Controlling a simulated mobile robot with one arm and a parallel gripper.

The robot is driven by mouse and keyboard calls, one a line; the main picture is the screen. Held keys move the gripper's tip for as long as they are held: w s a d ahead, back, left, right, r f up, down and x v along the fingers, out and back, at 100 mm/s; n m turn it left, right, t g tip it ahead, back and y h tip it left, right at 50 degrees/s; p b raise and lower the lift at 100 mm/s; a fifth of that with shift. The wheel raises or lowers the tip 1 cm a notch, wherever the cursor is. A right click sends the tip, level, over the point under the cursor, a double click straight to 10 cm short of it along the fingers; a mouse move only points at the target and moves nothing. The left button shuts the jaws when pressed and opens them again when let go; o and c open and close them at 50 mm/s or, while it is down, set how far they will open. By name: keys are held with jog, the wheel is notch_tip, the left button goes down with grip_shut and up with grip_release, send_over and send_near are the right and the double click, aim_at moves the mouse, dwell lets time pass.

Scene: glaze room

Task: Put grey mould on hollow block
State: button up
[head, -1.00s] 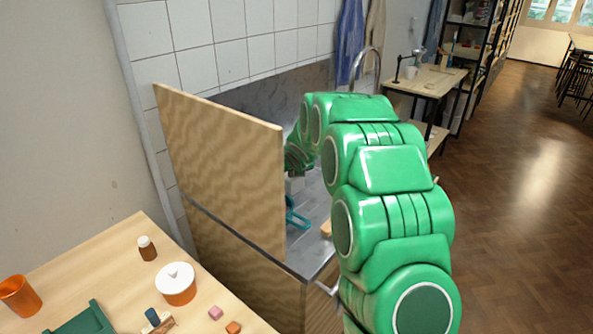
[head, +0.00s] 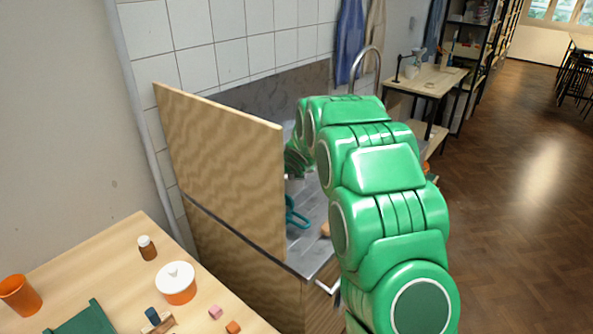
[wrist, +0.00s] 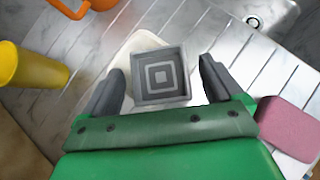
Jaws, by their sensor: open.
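A square grey mould (wrist: 161,91) with nested square ridges on top shows in the wrist view, on or just above a pale rounded piece (wrist: 140,42). My gripper (wrist: 161,70) is open, with one dark finger on each side of the mould. Small gaps show between the fingers and the mould, so it is not gripped. I cannot make out the hollow block for certain in either view. In the head view my gripper is mostly hidden behind the wooden panel and my green arm.
A pink block (wrist: 288,126) lies right of my gripper, and a yellow cylinder (wrist: 30,67) is at left. In the head view a tall wooden panel (head: 225,165) stands left of my arm. A teal item (head: 295,215) lies on the grey worktop (head: 312,252).

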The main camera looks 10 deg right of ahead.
jog(key=shift+r, duration=0.15)
notch_tip(320, 180, up, 9)
jog(key=s, duration=0.2)
jog(key=shift+r, duration=0.15)
dwell(0.6)
jog(key=shift+s, duration=0.1)
